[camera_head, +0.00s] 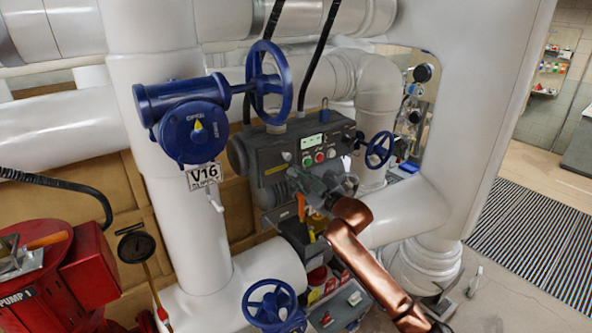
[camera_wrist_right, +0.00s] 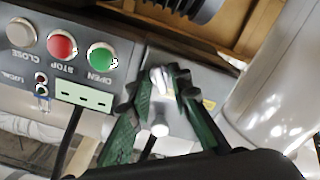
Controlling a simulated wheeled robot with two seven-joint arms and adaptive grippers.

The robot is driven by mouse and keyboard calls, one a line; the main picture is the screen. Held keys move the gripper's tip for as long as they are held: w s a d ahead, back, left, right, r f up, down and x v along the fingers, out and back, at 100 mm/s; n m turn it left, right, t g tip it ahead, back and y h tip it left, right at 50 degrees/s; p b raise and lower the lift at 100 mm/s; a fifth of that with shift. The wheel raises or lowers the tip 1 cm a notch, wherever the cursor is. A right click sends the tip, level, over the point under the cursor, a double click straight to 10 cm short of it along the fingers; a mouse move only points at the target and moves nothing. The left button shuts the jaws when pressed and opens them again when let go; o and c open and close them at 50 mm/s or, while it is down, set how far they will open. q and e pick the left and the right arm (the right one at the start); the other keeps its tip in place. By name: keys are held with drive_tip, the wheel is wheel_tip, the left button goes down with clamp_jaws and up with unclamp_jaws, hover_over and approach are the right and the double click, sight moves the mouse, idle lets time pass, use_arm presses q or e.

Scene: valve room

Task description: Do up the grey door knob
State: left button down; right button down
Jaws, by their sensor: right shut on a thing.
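The grey door knob (camera_wrist_right: 160,129) shows in the right wrist view as a small pale metal piece in front of a grey cover plate with a yellow label. My right gripper (camera_wrist_right: 159,88) has its dark green fingers on either side of the knob and is shut on it. In the head view my right gripper (camera_head: 326,188) is at the lower part of the grey control box (camera_head: 268,160), at the end of my copper-coloured arm. The knob cannot be made out there, behind the fingers. My left gripper is not in view.
Red and green buttons and a small display (camera_head: 312,142) sit just above the gripper. Blue handwheels (camera_head: 379,149) stand right of the box, above it and low in front. A white pipe (camera_head: 180,240) marked V16 stands left. A red pump (camera_head: 85,270) is far left.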

drive_tip(key=m+p, duration=0.2)
drive_tip(key=m, duration=0.1)
drive_tip(key=shift+r+m, duration=0.1)
drive_tip(key=shift+m, duration=0.2)
drive_tip(key=shift+m+p, duration=1.1)
drive_tip(key=shift+m, duration=0.4)
drive_tip(key=c, duration=2.1)
unclamp_jaws()
drive_tip(key=shift+d, duration=0.1)
drive_tip(key=v, duration=1.2)
drive_tip(key=shift+f, duration=0.25)
